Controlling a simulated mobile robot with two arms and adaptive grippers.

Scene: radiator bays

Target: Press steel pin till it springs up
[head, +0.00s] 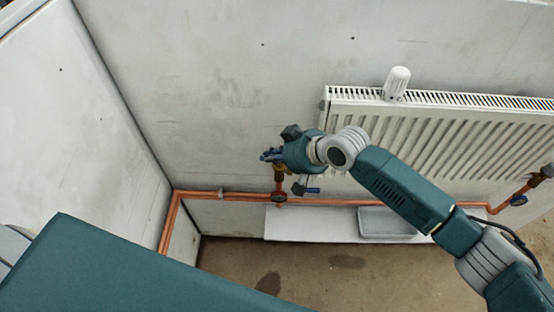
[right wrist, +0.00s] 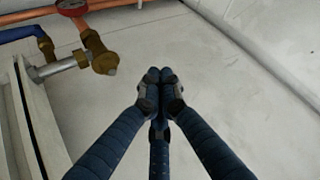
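The brass radiator valve (right wrist: 103,60) shows at the upper left of the right wrist view, with a silver coupling (right wrist: 52,68) running to the radiator. Its outer end looks greyish, but I cannot clearly make out a steel pin. In the head view the brass valve (head: 279,172) is partly hidden behind my right gripper (head: 268,155), beside the radiator's left end. In the right wrist view my right gripper (right wrist: 159,74) has its dark blue fingers together, with nothing visible between them, and appears apart from the valve. My left gripper is not in view.
A white valve head (head: 397,84) stands on the radiator (head: 440,135). Copper pipes (head: 230,196) run along the wall below. A grey tray (head: 385,223) lies below the radiator.

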